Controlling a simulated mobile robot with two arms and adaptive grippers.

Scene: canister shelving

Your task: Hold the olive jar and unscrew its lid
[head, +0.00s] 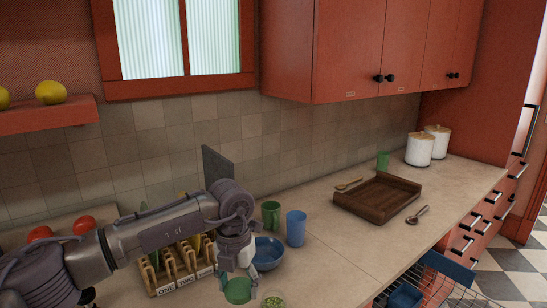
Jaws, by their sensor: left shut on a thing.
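My left gripper (238,278) reaches down over the near part of the counter and is shut on a round green piece that looks like the jar's lid (238,291). Just right of it, at the bottom edge of the head view, a clear jar (273,301) shows small green contents that look like olives. Its top looks open, and its lower part is cut off by the frame. The lid appears apart from the jar and to its left. My right gripper is not in view.
A blue bowl (267,253), a green cup (271,214) and a blue cup (296,228) stand close behind and right of the gripper. A wooden rack (166,291) is under my left arm. A brown tray (347,204) lies farther right, with clear counter (345,262) in front.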

